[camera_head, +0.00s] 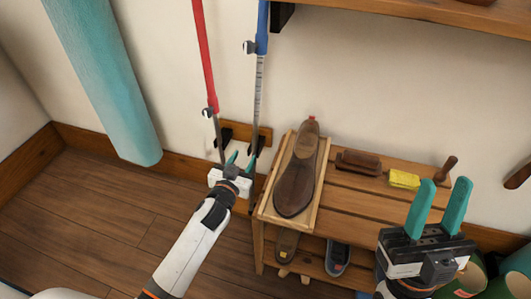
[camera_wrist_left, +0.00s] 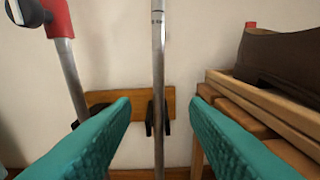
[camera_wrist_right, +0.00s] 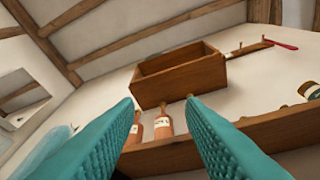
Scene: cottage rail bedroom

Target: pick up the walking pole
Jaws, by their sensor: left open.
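Two walking poles stand upright against the wall: one with a red upper section (camera_head: 204,50) and one with a blue upper section (camera_head: 262,28). Both have grey metal shafts, whose lower ends are at a wooden wall bracket with dark hooks. My left gripper (camera_head: 241,161) is open, low in front of the bracket. In the left wrist view, the grey shaft (camera_wrist_left: 158,60) of the blue pole stands in the gap between its fingers, touching neither. The red pole (camera_wrist_left: 58,22) is left of the fingers there. My right gripper (camera_head: 440,205) is open and empty, at the right.
A slatted wooden bench (camera_head: 350,205) stands right of the poles, with a brown shoe (camera_head: 296,182) in a tray, a brush (camera_head: 358,162) and a yellow sponge (camera_head: 404,179). A rolled teal mat (camera_head: 105,75) is at left. Floor (camera_head: 90,215) at left is clear.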

